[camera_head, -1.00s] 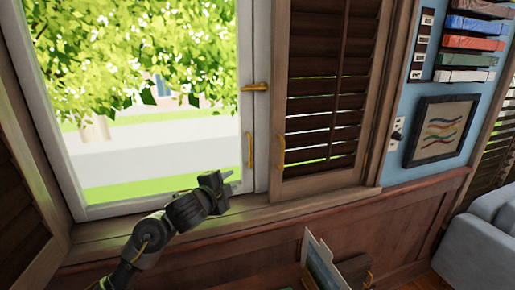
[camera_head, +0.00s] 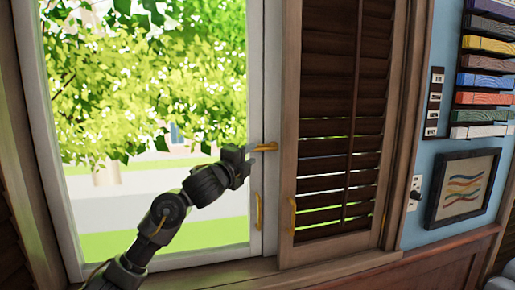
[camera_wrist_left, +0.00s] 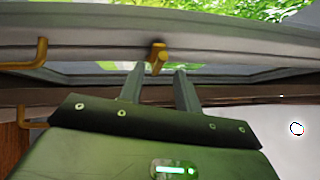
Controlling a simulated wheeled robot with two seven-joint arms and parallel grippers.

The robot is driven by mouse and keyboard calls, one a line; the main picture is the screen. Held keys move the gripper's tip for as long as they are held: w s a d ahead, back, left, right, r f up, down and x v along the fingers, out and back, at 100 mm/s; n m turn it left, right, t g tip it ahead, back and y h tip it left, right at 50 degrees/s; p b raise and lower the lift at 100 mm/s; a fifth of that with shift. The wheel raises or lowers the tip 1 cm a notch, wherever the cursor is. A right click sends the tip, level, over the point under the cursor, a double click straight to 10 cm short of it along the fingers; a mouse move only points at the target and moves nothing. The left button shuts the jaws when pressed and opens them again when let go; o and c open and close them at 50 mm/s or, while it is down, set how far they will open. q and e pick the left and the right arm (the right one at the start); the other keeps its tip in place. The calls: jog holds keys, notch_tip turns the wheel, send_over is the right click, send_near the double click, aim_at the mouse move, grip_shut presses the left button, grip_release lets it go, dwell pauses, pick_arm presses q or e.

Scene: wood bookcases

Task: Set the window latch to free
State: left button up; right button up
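The window latch (camera_head: 266,147) is a small brass handle on the white window frame, lying level and pointing right to left. It also shows in the left wrist view (camera_wrist_left: 157,56), just beyond my fingertips. My left gripper (camera_head: 250,160) is in front of the window, just left of and slightly below the latch. In the left wrist view my left gripper (camera_wrist_left: 158,78) has its two fingers apart, with a gap between them and the latch ahead of that gap. I cannot tell whether a finger touches the latch. My right gripper is not in view.
A brass window pull (camera_head: 258,211) sits on the frame below the latch. A louvred wooden shutter (camera_head: 325,150) with its own brass pull (camera_head: 292,216) stands to the right. A framed picture (camera_head: 464,188) hangs farther right. The sill (camera_head: 230,275) runs below.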

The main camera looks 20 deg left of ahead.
aim_at(256, 150)
pick_arm(q)
jog(key=p+x, duration=0.1)
jog(key=x, duration=0.3)
jog(key=shift+r, duration=0.15)
jog(key=shift+w+d, duration=0.1)
jog(key=shift+w, duration=0.4)
grip_shut()
